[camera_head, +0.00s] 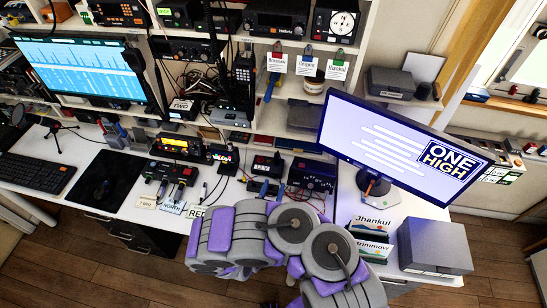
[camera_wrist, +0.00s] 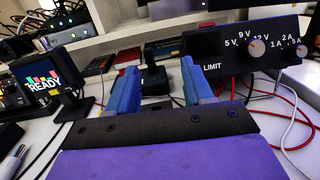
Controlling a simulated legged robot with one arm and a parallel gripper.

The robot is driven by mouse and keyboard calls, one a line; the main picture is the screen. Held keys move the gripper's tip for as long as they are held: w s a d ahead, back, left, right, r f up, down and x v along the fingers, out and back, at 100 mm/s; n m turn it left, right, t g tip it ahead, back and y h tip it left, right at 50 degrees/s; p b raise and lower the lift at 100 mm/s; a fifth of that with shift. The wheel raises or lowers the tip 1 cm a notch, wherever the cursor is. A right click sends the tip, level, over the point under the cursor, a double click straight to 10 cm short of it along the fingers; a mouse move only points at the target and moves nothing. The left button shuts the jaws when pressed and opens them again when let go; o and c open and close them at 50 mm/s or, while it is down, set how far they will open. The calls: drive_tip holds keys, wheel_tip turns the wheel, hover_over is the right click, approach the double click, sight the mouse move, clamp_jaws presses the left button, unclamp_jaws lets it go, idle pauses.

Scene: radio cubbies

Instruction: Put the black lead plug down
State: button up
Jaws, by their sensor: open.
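My gripper (camera_wrist: 160,90) is open, its two blue fingers spread apart over the white desk. In the wrist view a small dark upright piece (camera_wrist: 154,80) shows between and beyond the fingers. I cannot tell whether it is the black lead plug, and nothing is clearly clasped. A black power supply (camera_wrist: 245,55) with voltage labels and knobs stands just right of the fingers. Red and white leads (camera_wrist: 285,105) run from its right side. In the head view my arm covers the front of the desk, and the power supply (camera_head: 311,174) shows beyond it.
A small "READY" screen (camera_wrist: 56,83) stands left of the gripper. On the desk (camera_head: 110,205) are radios (camera_head: 175,172) with cables and name cards. A monitor (camera_head: 400,150) and a grey box (camera_head: 434,245) stand to the right. Shelves of equipment rise behind.

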drive_tip(key=f+y, duration=0.1)
drive_tip(key=s+a+f, duration=0.1)
drive_tip(key=shift+s+f+n+y, duration=0.25)
drive_tip(key=shift+f+n+y, duration=0.1)
drive_tip(key=shift+n+y, duration=0.05)
drive_tip(key=shift+w+d+f, duration=0.1)
drive_tip(key=shift+w+f, duration=0.05)
drive_tip(key=shift+w, duration=0.1)
drive_tip(key=b, duration=0.4)
approach(276, 157)
drive_tip(key=w, duration=0.2)
drive_tip(key=w+d, duration=0.1)
drive_tip(key=shift+w+f, duration=0.1)
drive_tip(key=shift+f, duration=0.3)
drive_tip(key=shift+w+d+r, duration=0.2)
drive_tip(key=shift+w+d, duration=0.25)
drive_tip(key=shift+w, duration=0.3)
drive_tip(key=shift+w+a+r+b, duration=0.15)
drive_tip(key=shift+w+b, duration=0.35)
drive_tip(key=shift+w, duration=0.7)
drive_tip(key=shift+w+r+b, duration=0.1)
drive_tip(key=shift+w+b, duration=0.35)
drive_tip(key=shift+w, duration=0.7)
drive_tip(key=shift+c, duration=0.3)
drive_tip(key=shift+c, duration=0.6)
clamp_jaws()
